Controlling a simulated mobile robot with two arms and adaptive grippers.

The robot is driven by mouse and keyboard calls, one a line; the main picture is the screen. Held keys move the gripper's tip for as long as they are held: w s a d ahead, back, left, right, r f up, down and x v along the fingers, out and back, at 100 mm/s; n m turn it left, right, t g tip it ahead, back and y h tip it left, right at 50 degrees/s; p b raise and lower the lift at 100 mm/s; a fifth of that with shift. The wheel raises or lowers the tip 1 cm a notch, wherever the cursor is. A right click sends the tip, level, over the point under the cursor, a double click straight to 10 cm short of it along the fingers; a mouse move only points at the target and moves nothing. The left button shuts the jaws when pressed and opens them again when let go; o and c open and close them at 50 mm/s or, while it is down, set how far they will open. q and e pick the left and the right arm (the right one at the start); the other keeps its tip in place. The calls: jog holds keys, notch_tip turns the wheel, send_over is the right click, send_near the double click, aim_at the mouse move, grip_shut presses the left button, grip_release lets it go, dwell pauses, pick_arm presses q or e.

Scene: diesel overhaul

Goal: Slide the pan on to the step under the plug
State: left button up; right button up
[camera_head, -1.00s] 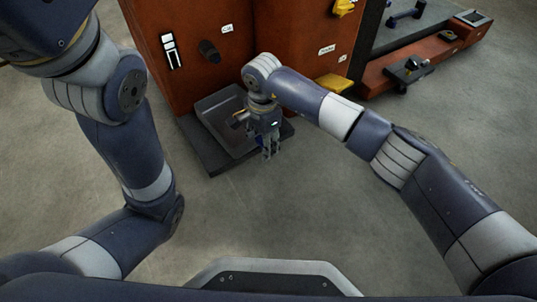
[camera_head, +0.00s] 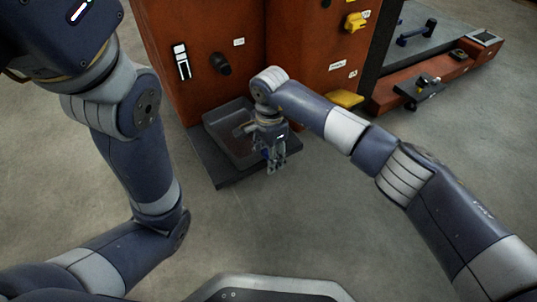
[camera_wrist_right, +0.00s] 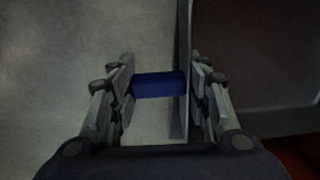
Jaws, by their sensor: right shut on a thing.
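The dark grey pan (camera_head: 235,152) is a shallow rectangular tray on the low dark step (camera_head: 215,173) at the foot of the orange engine block. The dark plug (camera_head: 221,64) sticks out of the block's face above the pan. My right gripper (camera_head: 275,168) is at the pan's right side, shut on its blue handle (camera_wrist_right: 160,84). In the wrist view the handle lies between the two fingers (camera_wrist_right: 163,85), beside the pan's wall (camera_wrist_right: 183,60). My right wrist hides part of the pan's right side. My left arm is raised at the left, its fingers out of view.
The orange engine block (camera_head: 205,100) stands behind the step. A yellow part (camera_head: 345,99) juts out to the right of my right wrist. The floor (camera_head: 260,225) in front is clear.

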jog(key=shift+f, duration=0.45)
jog(key=o, duration=1.4)
jog(key=shift+r, duration=0.1)
jog(key=shift+o, duration=0.9)
notch_tip(320, 180, up, 12)
jog(key=shift+s+d, duration=0.1)
jog(key=shift+s, duration=0.1)
